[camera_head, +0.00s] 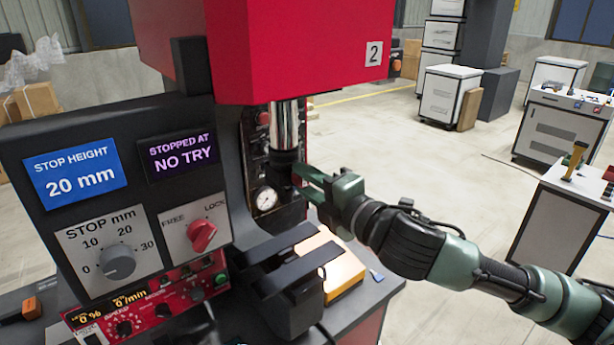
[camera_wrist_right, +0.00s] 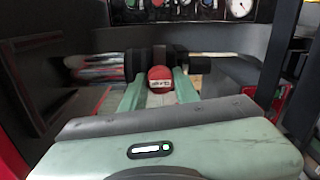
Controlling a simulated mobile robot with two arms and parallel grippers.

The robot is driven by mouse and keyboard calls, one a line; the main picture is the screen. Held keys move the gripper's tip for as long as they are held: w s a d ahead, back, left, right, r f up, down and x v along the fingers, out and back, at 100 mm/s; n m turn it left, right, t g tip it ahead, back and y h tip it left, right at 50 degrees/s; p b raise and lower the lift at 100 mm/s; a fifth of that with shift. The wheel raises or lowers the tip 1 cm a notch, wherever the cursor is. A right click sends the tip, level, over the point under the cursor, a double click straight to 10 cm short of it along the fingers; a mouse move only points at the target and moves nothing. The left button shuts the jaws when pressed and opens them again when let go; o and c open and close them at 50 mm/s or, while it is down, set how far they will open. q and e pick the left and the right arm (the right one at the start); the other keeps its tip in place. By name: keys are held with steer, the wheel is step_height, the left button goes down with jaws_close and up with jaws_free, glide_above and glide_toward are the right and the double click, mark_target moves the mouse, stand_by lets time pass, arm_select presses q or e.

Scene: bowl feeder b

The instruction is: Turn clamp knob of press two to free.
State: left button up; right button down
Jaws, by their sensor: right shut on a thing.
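Press two (camera_head: 320,50) is red, with a "2" plate on its head. My right gripper (camera_head: 303,180) reaches in from the right to the black collar (camera_head: 287,160) under the bright ram. In the right wrist view, my gripper's two green fingers (camera_wrist_right: 160,90) are shut on a red round knob (camera_wrist_right: 160,76) with a small white label, in front of the collar. The knob is hidden in the head view. On the front panel, a red selector (camera_head: 202,236) sits between FREE and LOCK marks; its pointer looks turned towards LOCK. My left gripper is not in view.
The panel also has a grey stop knob (camera_head: 118,263), a blue display (camera_head: 75,178) reading 20 mm and a purple display (camera_head: 178,153) reading NO TRY. A dark two-pronged fixture (camera_head: 290,280) stands below the gripper, beside a yellow block (camera_head: 345,270). A gauge (camera_head: 265,199) is behind.

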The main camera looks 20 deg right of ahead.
stand_by(0.3)
steer(key=c, duration=1.1)
jaws_free()
steer(key=shift+o, duration=0.2)
steer(key=shift+s+d+f, duration=0.1)
steer(key=shift+s+d, duration=0.05)
steer(key=shift+s, duration=0.1)
steer(key=b+v, duration=0.3)
steer(key=v, duration=0.4)
steer(key=shift+s, duration=0.15)
